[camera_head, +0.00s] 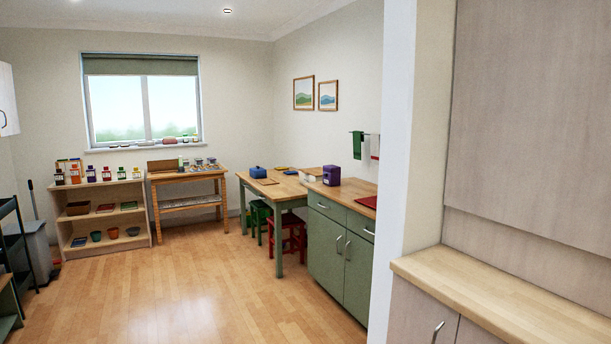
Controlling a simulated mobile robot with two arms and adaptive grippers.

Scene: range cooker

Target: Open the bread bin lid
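I cannot tell for sure which object is the bread bin. A small blue lidded container (257,172) sits on the wooden table by the right wall, and its lid looks closed. A purple box (331,175) stands on the green cabinet's worktop, with a whitish object (311,175) just left of it. All are far off and small. Neither of my grippers is in view.
A pale wall end (400,170) and a wooden counter (520,295) stand close on the right. The green cabinet (340,250), red stool (287,232) and green stool (259,217) line the right wall. The wooden floor (190,290) is clear. A low shelf (100,215) stands at the back left.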

